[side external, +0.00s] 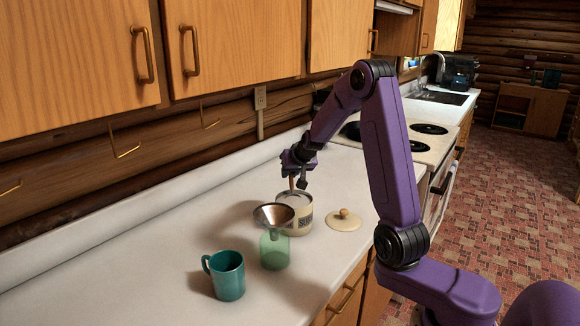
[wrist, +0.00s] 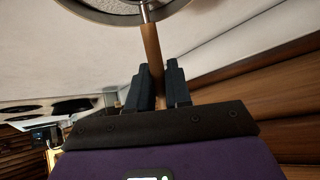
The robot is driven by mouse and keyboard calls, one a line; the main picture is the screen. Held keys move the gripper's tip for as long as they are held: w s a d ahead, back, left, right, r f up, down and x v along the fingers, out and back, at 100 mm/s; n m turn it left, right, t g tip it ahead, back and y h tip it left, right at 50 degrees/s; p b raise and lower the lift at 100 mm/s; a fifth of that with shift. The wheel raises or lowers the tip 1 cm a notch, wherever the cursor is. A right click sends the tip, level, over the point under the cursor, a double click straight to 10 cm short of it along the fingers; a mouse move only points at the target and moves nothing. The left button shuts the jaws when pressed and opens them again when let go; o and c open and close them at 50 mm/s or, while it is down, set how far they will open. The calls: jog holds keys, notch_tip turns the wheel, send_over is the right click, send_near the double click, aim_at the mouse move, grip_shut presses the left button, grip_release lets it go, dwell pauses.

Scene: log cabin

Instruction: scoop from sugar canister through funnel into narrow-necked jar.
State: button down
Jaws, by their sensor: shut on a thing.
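My gripper (side external: 301,180) is above the sugar canister (side external: 304,221), a cream pot with a dark label and its top open. In the wrist view, my gripper (wrist: 158,75) is shut on the wooden handle of a scoop (wrist: 151,48). The handle points down toward the canister; the scoop's bowl cannot be made out. The canister's round rim and pale contents (wrist: 115,5) show at the top of the wrist view. A metal funnel (side external: 273,214) sits in the mouth of a green translucent jar (side external: 274,251), just in front of the canister. The jar's neck is mostly hidden.
A cream lid with a wooden knob (side external: 343,220) lies right of the canister. A teal mug (side external: 226,275) stands left of the jar. The counter (side external: 120,275) is clear at left. Wall cabinets (side external: 235,45) hang above, and a stove (side external: 425,145) is behind.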

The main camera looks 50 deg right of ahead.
jog(key=shift+s+a+f+g+y, duration=0.15)
jog(key=shift+f+g+y, duration=0.3)
jog(key=shift+f, duration=0.15)
jog(key=shift+s+a+f+g+y, duration=0.1)
jog(key=shift+f+g+y, duration=0.35)
jog(key=shift+f, duration=0.15)
jog(key=shift+w+d+f+m+g+y, duration=0.15)
jog(key=shift+w+d+g+y, duration=0.1)
jog(key=shift+g+y, duration=0.3)
jog(key=shift+w+d+f+m+g+y, duration=0.1)
jog(key=shift+w+d+m+g+y, duration=0.1)
jog(key=shift+g+y, duration=0.3)
jog(key=shift+w+d+r+g+y, duration=0.1)
jog(key=shift+w+d+g+y, duration=0.05)
jog(key=shift+g+y, duration=0.35)
jog(key=shift+w+d+g+y, duration=0.1)
jog(key=shift+d+g+y, duration=0.05)
jog(key=shift+g+y, duration=0.25)
jog(key=shift+r+g, duration=0.15)
jog(key=shift+g, duration=0.1)
jog(key=shift+w+d+r, duration=0.15)
jog(key=shift+w+r, duration=0.05)
jog(key=shift+r, duration=1.15)
jog(key=shift+w+d+r, duration=0.15)
jog(key=shift+r, duration=1.2)
jog(key=shift+a, duration=0.1)
